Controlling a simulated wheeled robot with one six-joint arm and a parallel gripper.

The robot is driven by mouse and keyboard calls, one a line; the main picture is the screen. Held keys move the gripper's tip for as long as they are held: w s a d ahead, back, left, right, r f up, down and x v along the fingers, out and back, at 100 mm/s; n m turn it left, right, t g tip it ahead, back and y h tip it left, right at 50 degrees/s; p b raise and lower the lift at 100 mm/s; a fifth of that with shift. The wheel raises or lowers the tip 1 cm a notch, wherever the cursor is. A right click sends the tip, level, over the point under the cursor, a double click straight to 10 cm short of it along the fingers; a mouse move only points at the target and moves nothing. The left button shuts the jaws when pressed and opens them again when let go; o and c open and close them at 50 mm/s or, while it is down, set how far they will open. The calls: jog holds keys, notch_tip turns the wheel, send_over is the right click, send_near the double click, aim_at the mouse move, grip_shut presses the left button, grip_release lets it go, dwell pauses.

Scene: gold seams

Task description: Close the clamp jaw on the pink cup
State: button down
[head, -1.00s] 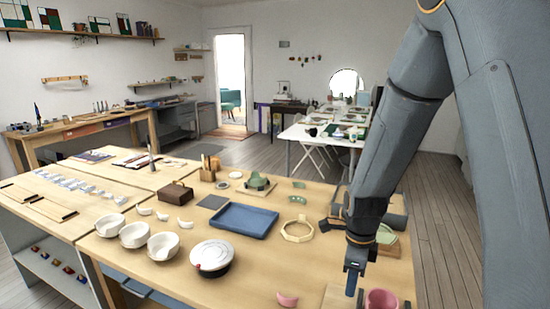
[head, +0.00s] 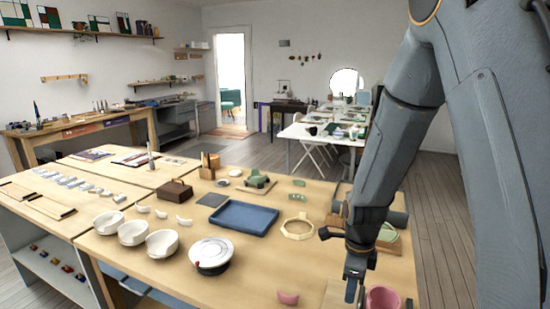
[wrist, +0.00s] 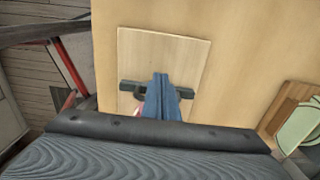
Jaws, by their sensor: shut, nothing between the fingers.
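The pink cup (head: 383,298) stands at the front right of the table, cut by the bottom edge of the head view. In the wrist view only a sliver of pink (wrist: 139,110) shows beside my fingers. A dark bar (wrist: 130,87), which looks like part of the clamp, lies across a pale board (wrist: 190,52) and passes behind my fingertips. My gripper (head: 352,286) points down just left of the cup; its blue fingers (wrist: 162,90) are shut and empty. I cannot tell whether they touch the bar. The clamp jaw's gap to the cup is hidden.
A pink shard (head: 288,297) lies left of my gripper. A green piece on a wooden block (wrist: 300,125) lies right in the wrist view.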

aim_at(368, 297)
jog(key=shift+s+d, duration=0.2)
jog(key=shift+d, duration=0.3)
dwell(0.4)
jog(key=shift+s+d, duration=0.15)
jog(key=shift+d, duration=0.15)
jog(key=shift+s+d+p, duration=0.1)
jog(key=shift+d+p, duration=0.2)
jog(key=shift+s+d, duration=0.15)
jog(key=shift+d, duration=0.2)
jog(key=shift+s+d+p, duration=0.3)
jog(key=shift+d, duration=0.4)
jog(key=shift+a, duration=0.2)
jog(key=shift+w+a, duration=0.25)
jog(key=shift+a, duration=0.15)
jog(key=shift+r, duration=0.1)
